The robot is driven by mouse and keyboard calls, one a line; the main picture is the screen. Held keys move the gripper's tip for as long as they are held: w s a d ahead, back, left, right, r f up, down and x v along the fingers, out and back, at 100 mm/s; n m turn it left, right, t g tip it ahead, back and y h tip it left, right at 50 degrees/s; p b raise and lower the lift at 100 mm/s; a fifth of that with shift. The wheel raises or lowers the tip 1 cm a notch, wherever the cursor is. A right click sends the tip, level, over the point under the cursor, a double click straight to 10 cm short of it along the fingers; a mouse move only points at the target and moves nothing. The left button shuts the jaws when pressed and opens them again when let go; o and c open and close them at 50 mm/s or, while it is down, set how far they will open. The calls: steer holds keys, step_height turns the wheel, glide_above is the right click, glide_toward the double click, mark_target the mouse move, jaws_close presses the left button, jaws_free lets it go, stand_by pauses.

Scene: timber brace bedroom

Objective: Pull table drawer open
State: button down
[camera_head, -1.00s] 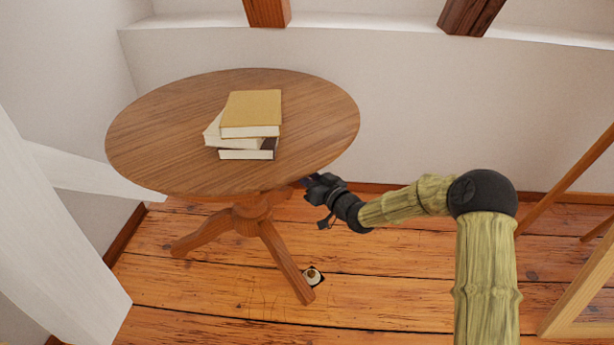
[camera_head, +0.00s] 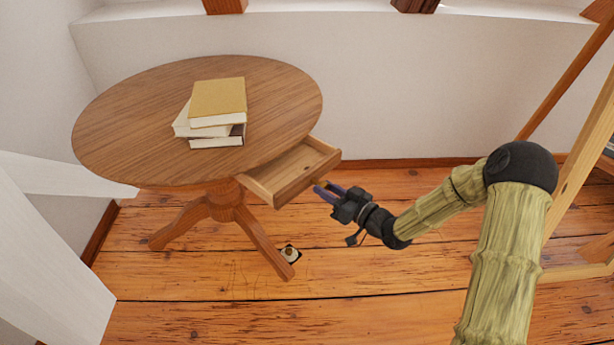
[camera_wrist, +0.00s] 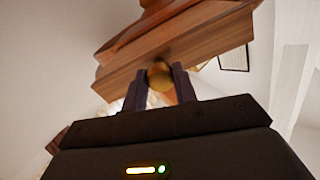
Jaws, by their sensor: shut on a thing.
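The round wooden table (camera_head: 110,130) stands on a pedestal with splayed legs. Its drawer (camera_head: 300,170) sticks out from under the top on the right side, and its bare inside shows from above. My gripper (camera_head: 319,187) is at the drawer's front face, shut on the small round knob. In the wrist view the brass-coloured knob (camera_wrist: 160,77) sits between the two fingers of my gripper (camera_wrist: 159,84), against the wooden drawer front (camera_wrist: 185,60).
A stack of books (camera_head: 217,112) lies on the tabletop. White slanted beams (camera_head: 45,260) stand at the left, and a wooden frame (camera_head: 575,150) stands at the right. A small round item (camera_head: 289,252) is on the floor by a table leg. Floor between table and frame is clear.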

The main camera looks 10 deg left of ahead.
steer(key=v, duration=0.4)
steer(key=shift+s+d, duration=0.15)
steer(key=shift+d, duration=0.15)
steer(key=c, duration=1.1)
jaws_free()
steer(key=p+v, duration=0.3)
steer(key=v, duration=1.4)
steer(key=shift+d, duration=0.25)
